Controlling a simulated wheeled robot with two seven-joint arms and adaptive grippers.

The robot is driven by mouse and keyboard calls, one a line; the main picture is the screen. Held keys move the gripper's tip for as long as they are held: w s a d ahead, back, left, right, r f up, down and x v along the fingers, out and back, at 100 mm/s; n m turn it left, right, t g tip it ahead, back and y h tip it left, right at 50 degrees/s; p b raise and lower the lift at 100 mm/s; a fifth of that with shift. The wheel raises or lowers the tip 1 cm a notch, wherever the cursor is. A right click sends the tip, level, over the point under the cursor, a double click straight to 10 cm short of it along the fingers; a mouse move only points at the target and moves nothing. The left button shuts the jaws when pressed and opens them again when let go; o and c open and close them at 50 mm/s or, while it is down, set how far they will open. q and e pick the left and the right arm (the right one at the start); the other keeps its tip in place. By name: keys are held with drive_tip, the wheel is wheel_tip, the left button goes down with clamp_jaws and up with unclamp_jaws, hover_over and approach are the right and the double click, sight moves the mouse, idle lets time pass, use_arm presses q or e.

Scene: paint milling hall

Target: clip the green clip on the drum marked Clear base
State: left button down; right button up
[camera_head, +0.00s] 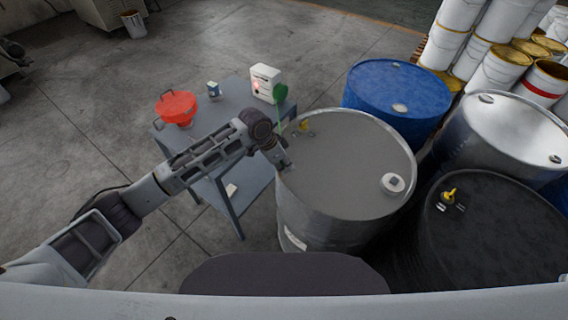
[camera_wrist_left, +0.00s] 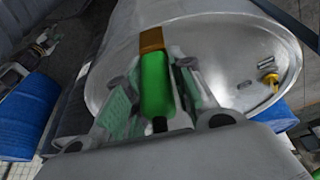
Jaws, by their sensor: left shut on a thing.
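The green clip (camera_wrist_left: 157,85) has a copper-brown tip and sits between the fingers of my left gripper (camera_wrist_left: 160,92), which is shut on it. In the head view my left gripper (camera_head: 284,160) is at the left rim of the grey steel drum (camera_head: 350,160); the clip is hidden there. In the left wrist view the clip's tip overlaps the rim of the drum (camera_wrist_left: 225,50); I cannot tell whether it touches. The drum has a pale label (camera_head: 295,239), too small to read, and a yellow fitting (camera_head: 303,126) on its lid. My right gripper is out of view.
A blue-grey table (camera_head: 228,110) left of the drum holds a red funnel (camera_head: 176,108), a small can (camera_head: 213,89) and a white box (camera_head: 264,82) with a green disc (camera_head: 280,94). A blue drum (camera_head: 396,88), silver drum (camera_head: 515,125) and black drum (camera_head: 495,235) crowd the right.

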use_arm(q)
drive_tip(key=shift+f+p, duration=0.45)
drive_tip(key=shift+f, duration=0.15)
idle(0.7)
drive_tip(key=shift+f+b, duration=0.45)
drive_tip(key=shift+f, duration=0.95)
idle(1.0)
drive_tip(key=shift+r+p, duration=0.55)
drive_tip(key=shift+r, duration=1.6)
drive_tip(key=shift+f, duration=0.8)
idle(1.4)
